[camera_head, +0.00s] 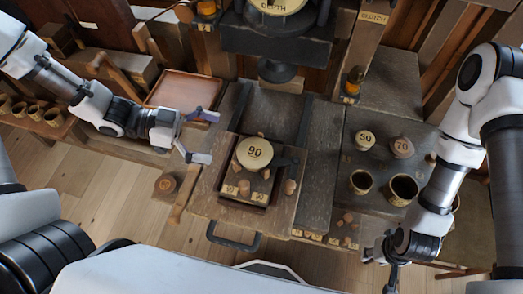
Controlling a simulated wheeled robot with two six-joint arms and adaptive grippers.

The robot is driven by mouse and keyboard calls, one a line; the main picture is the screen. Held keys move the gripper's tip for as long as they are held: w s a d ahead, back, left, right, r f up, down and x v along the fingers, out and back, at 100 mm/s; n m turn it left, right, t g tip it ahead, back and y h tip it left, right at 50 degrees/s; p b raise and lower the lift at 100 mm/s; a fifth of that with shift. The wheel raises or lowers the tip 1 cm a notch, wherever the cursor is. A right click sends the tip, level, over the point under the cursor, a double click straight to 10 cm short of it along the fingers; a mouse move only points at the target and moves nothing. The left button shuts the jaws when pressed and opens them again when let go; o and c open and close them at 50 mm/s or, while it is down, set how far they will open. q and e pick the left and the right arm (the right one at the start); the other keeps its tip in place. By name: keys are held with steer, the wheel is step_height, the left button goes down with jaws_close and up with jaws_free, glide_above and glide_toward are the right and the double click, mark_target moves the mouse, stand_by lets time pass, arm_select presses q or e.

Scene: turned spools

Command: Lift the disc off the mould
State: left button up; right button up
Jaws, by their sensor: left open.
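A round tan disc (255,153) marked 90 sits on the dark square mould (232,197) on the sliding board in the middle. My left gripper (207,136) is open and empty, to the left of the disc and apart from it. Its two fingers point right, toward the disc. My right gripper (390,272) hangs low at the lower right, far from the disc. Its fingers are too small and dark to tell whether they are open.
A dark press head (278,70) stands behind the mould. Discs marked 50 (365,140) and 70 (403,147) and two cups (361,182) stand on the right bench. A reddish tray (185,92) lies at left. A handle (233,240) juts from the board's front.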

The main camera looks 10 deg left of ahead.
mark_target(247, 151)
arm_select(q)
steer(key=f+b, duration=0.2)
steer(key=f, duration=0.1)
steer(key=shift+s+a+f, duration=0.1)
steer(key=shift+s+f, duration=0.1)
steer(key=shift+w+d+f+b, duration=0.15)
steer(key=shift+w+d+f, duration=0.15)
steer(key=shift+d, duration=0.25)
steer(key=shift+w+d+f+b, duration=0.15)
steer(key=shift+w+d, duration=0.15)
steer(key=shift+d, duration=0.25)
steer(key=shift+s+d, duration=0.1)
steer(key=shift+d, duration=0.5)
steer(key=x, duration=0.3)
steer(key=p+x, duration=0.1)
steer(key=shift+w+d+f, duration=0.25)
steer(key=shift+w+d, duration=0.05)
steer(key=shift+s+a, duration=0.1)
steer(key=shift+s, duration=0.05)
arm_select(e)
step_height(247, 151, down, 3)
steer(key=shift+w+d+f, duration=0.1)
arm_select(q)
steer(key=c, duration=0.5)
